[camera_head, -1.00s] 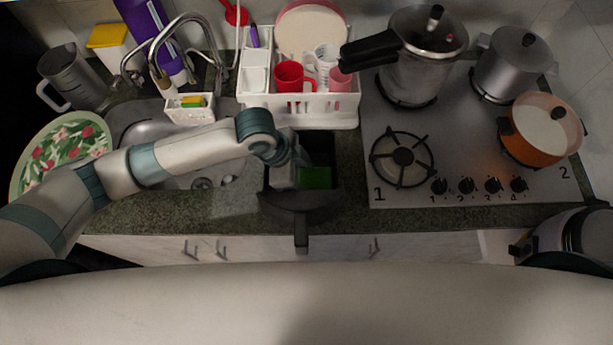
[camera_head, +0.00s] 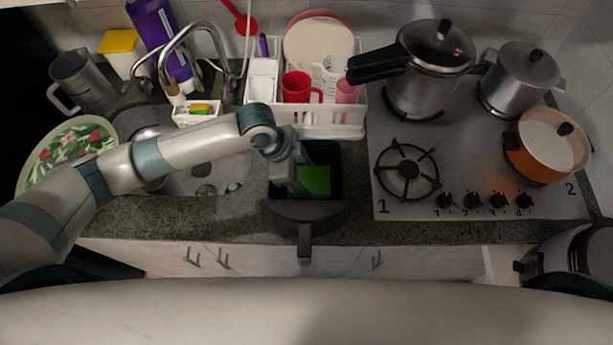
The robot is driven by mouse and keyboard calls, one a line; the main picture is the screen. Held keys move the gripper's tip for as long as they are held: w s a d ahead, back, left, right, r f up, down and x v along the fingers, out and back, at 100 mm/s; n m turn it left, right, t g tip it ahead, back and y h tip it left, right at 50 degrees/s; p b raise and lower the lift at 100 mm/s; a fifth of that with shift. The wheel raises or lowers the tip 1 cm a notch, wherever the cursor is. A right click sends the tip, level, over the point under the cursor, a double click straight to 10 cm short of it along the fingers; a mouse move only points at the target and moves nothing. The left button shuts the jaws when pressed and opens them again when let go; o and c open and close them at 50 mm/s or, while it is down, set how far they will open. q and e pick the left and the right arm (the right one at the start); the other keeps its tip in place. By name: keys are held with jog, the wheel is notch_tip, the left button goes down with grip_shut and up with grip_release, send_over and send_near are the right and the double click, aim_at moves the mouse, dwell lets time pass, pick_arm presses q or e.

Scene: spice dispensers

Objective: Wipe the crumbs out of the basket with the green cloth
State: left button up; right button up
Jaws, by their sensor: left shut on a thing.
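The black basket (camera_head: 277,214) sits at the counter's front edge, its handle (camera_head: 305,242) pointing toward me. The green cloth (camera_head: 317,181) is inside the basket, on the right side of its opening. My left gripper (camera_head: 301,186) reaches down into the basket from the upper left and is shut on the cloth at its left side. The fingertips are dark and partly hidden against the cloth and basket. I cannot make out crumbs in the dark inside of the basket. My right gripper is not in view.
A white dish rack (camera_head: 335,131) with cups and plates stands right behind the basket. The stove (camera_head: 400,209) with several pots is to the right. The sink (camera_head: 225,175) and faucet (camera_head: 165,65) are to the left. A strip of counter (camera_head: 352,222) right of the basket is clear.

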aim_at(308, 168)
pick_arm(q)
jog(key=shift+a, duration=0.1)
jog(key=shift+w, duration=1.8)
jog(key=shift+s, duration=0.15)
jog(key=shift+s, duration=0.85)
jog(key=shift+s+f, duration=0.2)
jog(key=shift+s, duration=0.65)
